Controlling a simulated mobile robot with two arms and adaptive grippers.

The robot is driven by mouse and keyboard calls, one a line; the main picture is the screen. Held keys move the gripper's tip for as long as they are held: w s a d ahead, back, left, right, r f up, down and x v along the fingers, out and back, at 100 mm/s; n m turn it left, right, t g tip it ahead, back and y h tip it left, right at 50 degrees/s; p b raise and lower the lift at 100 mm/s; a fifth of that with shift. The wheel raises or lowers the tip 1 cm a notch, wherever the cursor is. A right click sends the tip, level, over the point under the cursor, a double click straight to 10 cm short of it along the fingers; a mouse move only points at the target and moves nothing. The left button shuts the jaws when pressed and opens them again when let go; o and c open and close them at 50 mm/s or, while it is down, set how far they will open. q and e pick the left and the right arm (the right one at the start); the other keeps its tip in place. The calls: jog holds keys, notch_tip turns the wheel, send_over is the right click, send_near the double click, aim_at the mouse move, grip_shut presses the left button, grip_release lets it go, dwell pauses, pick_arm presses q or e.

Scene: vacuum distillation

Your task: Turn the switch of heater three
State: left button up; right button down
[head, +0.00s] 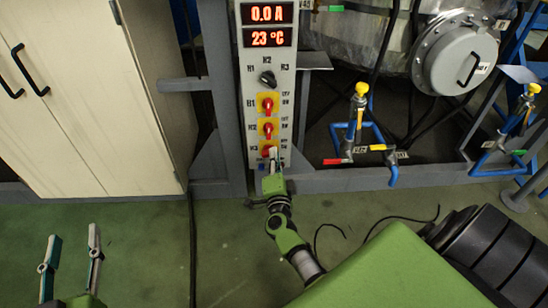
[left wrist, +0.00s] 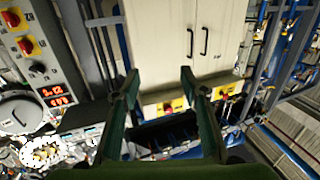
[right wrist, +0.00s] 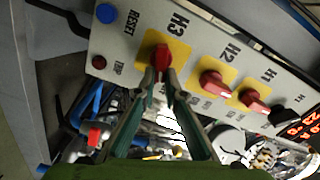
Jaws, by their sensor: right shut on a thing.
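The control panel (head: 242,90) has a red switch on a yellow plate for each of H1, H2 and H3. The heater three switch (right wrist: 162,60), labelled H3, is the lowest in the head view (head: 267,151). My right gripper (right wrist: 161,78) is shut on its red handle, with a fingertip on either side; it also shows at the panel in the head view (head: 271,168). The fingers partly hide the handle. In the right wrist view, the H3 handle points along the fingers, while H2 and H1 lie slanted. My left gripper (head: 74,238) is open and empty over the floor.
The H2 switch (right wrist: 215,84) and H1 switch (right wrist: 253,100) sit close beside H3. A blue RESET button (right wrist: 106,13) and a dark red button (right wrist: 99,62) are near it. A beige cabinet (head: 95,90) stands left. Blue pipes with valves (head: 360,130) are right of the panel.

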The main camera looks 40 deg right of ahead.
pick_arm(q)
notch_tip(320, 180, up, 7)
jog(key=t+h+b, duration=0.1)
jog(key=t, duration=0.2)
jog(key=shift+s+d+f, duration=0.2)
jog(key=shift+s+d, duration=0.1)
pick_arm(e)
jog(key=shift+s+f+m, duration=0.1)
jog(key=shift+f+m, duration=0.1)
jog(key=shift+m, duration=0.85)
jog(key=shift+f+m, duration=0.2)
jog(key=shift+m, duration=0.85)
jog(key=c, duration=2.1)
grip_release()
jog(key=v, duration=0.7)
jog(key=shift+s, duration=0.25)
